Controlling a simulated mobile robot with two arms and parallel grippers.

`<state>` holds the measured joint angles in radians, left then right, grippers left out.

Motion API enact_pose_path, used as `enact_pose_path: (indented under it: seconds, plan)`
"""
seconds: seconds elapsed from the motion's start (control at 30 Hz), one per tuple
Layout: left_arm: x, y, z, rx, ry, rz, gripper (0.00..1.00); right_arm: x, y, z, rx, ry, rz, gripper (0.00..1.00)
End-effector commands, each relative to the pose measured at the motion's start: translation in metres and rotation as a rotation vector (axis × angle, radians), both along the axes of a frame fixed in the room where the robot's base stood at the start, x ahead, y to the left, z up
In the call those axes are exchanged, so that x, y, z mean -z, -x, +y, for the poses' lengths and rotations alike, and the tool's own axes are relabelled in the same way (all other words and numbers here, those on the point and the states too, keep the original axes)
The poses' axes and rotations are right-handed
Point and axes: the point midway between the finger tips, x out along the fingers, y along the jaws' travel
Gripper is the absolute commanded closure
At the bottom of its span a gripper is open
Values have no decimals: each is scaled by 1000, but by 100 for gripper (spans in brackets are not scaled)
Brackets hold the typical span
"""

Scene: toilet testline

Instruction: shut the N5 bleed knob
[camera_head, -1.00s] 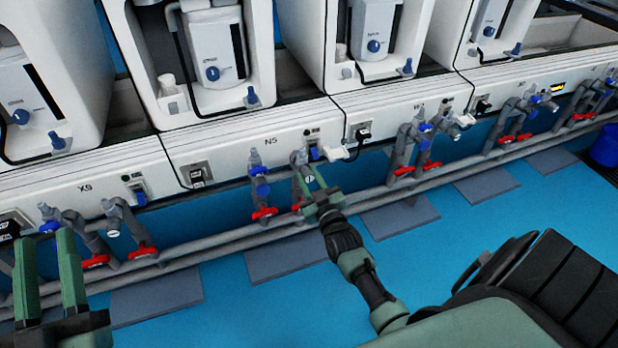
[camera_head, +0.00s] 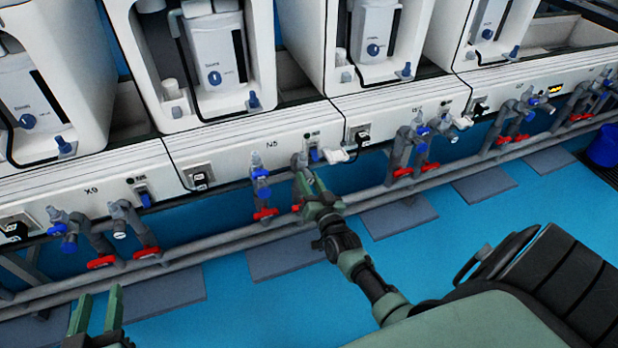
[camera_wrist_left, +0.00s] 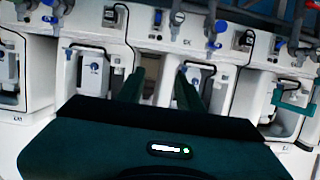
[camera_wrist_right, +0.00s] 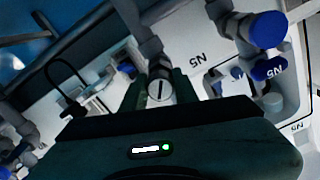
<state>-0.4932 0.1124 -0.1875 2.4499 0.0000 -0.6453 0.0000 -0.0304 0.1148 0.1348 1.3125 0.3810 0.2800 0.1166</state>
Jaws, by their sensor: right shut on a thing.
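The N5 station's panel (camera_head: 268,143) is in the middle of the head view, with pipes and valves below it. My right gripper (camera_head: 307,188) is at the right-hand N5 pipe. In the right wrist view, its fingers (camera_wrist_right: 158,92) are shut on a small round grey knob (camera_wrist_right: 160,92) with a dark slot, close to the N5 label (camera_wrist_right: 198,59). In the head view the fingers hide this knob. My left gripper (camera_head: 96,308) is open and empty at the lower left, away from the valves. Its two fingers also show apart in the left wrist view (camera_wrist_left: 160,88).
A blue valve (camera_head: 261,176) and a red handle (camera_head: 264,214) are on the pipe left of my right gripper. Another red handle (camera_head: 297,208) is just below it. A white spout (camera_head: 336,156) sits close on the right. The blue floor (camera_head: 215,275) in front is clear.

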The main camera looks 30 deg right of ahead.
Motion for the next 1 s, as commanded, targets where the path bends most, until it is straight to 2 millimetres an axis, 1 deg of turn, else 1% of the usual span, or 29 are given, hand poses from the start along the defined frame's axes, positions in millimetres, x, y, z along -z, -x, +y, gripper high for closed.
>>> enact_pose_path:
  seconds: [0.2,0.43,0.7,1.0]
  plan:
    - [18,9,5,-7,-24,102,64,0,0,0,0,-199,-47,100]
    - [27,14,7,-9,-35,147,64,0,0,0,0,-411,-98,100]
    - [24,12,6,-8,-30,125,64,0,0,1,0,-647,-155,100]
    - [14,6,4,-5,-17,70,64,0,0,1,0,-833,-200,100]
